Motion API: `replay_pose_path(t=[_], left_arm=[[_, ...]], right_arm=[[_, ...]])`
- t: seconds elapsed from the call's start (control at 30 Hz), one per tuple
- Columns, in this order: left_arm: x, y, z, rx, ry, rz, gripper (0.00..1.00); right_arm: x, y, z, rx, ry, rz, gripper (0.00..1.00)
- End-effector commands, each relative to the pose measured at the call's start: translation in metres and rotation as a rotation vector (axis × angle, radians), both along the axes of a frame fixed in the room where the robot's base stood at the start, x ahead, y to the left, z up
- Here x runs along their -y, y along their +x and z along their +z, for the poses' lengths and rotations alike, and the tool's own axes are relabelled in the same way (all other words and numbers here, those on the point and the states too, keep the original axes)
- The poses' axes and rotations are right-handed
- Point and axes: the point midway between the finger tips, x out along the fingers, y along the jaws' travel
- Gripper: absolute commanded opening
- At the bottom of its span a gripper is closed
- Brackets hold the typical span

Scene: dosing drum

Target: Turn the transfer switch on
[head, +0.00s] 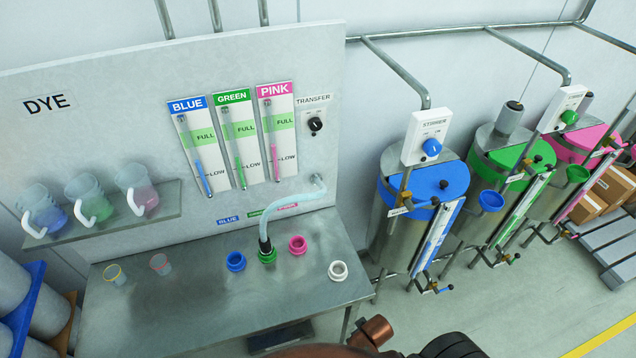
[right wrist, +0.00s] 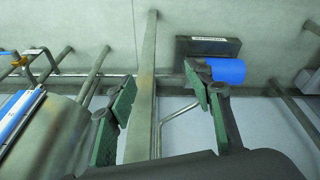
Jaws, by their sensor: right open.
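The transfer switch (head: 315,124) is a round black knob with a pale mark on a small white plate labelled TRANSFER. It is on the upright panel, right of the pink gauge, in the head view. Its small position labels are too small to read. My right gripper (right wrist: 160,78) shows in the right wrist view with its green-padded fingers apart and nothing between them. The transfer switch does not show in that view. A copper-coloured part of my arm is at the bottom of the head view. My left gripper is not in view.
A clear hose (head: 290,195) runs from the panel to the green port (head: 267,256) on the metal bench (head: 200,315). The blue-lidded drum (head: 400,230) and its stirrer box (head: 425,138) stand to the right. A shelf (head: 110,222) holds three jugs. In the wrist view, a post (right wrist: 143,70) runs behind my fingers.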

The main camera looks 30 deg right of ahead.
Motion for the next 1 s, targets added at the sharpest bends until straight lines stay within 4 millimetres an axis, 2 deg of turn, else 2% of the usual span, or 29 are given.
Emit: replay_pose_path(t=[0.03, 0.1, 0.37, 0.47, 0.5, 0.57, 0.77, 0.87, 0.97, 1.0], left_arm=[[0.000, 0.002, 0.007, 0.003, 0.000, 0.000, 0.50], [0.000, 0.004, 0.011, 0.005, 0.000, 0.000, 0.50], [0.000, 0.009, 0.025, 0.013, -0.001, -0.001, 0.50], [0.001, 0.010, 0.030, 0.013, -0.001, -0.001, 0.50], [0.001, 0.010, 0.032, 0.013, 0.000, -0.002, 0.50], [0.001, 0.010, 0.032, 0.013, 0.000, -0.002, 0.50], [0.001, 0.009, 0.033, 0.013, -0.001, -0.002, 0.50], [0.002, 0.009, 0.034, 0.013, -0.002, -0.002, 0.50], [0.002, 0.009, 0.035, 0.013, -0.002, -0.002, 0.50], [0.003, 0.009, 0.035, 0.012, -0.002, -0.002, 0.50]], right_arm=[[0.001, 0.004, 0.028, 0.012, -0.002, -0.004, 0.47], [0.003, 0.006, 0.056, 0.023, -0.005, -0.007, 0.47], [0.007, 0.009, 0.143, 0.058, -0.015, -0.016, 0.47], [0.011, 0.021, 0.181, 0.101, -0.030, -0.009, 0.47], [0.014, 0.032, 0.195, 0.130, -0.040, -0.002, 0.47], [0.019, 0.053, 0.211, 0.183, -0.062, 0.015, 0.47], [0.036, 0.132, 0.260, 0.372, -0.145, 0.074, 0.47], [0.045, 0.174, 0.292, 0.477, -0.196, 0.106, 0.47], [0.053, 0.221, 0.336, 0.602, -0.259, 0.141, 0.47], [0.057, 0.241, 0.357, 0.659, -0.290, 0.155, 0.47]])
